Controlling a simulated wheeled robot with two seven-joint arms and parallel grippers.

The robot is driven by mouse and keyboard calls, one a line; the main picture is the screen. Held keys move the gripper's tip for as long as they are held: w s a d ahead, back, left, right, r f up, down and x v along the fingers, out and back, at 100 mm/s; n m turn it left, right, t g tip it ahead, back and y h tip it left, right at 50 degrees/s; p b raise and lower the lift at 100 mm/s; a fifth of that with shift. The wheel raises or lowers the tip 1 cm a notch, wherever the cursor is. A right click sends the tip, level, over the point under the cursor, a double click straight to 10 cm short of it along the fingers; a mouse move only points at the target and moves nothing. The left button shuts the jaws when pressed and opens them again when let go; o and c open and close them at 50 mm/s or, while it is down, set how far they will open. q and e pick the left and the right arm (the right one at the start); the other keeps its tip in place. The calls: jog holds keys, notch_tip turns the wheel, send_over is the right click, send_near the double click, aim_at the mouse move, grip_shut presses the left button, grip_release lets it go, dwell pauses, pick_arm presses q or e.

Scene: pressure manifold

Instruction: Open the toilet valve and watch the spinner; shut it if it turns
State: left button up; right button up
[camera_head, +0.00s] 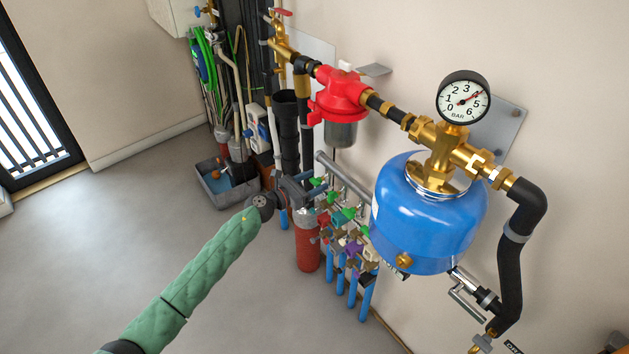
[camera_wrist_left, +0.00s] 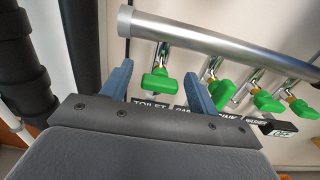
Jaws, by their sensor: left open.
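The toilet valve has a green handle (camera_wrist_left: 158,80) below the silver manifold pipe (camera_wrist_left: 220,40), with a "TOILET" label beneath it in the left wrist view. My left gripper (camera_wrist_left: 160,72) is open, with one blue finger on each side of this handle; I cannot tell whether either finger touches it. My right gripper is not in view.
More green handles (camera_wrist_left: 222,92) follow closely to the right. A blue tank (camera_head: 425,215) with a pressure gauge (camera_head: 463,98), needle near 4, hangs right of the manifold. Black pipes (camera_wrist_left: 25,75) stand close on the left. A grey tub (camera_head: 225,190) is on the floor; open floor lies left.

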pick_arm(q)
jog(key=shift+w+d, duration=0.15)
jog(key=shift+d, duration=0.05)
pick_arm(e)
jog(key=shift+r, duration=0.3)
pick_arm(q)
jog(key=c, duration=1)
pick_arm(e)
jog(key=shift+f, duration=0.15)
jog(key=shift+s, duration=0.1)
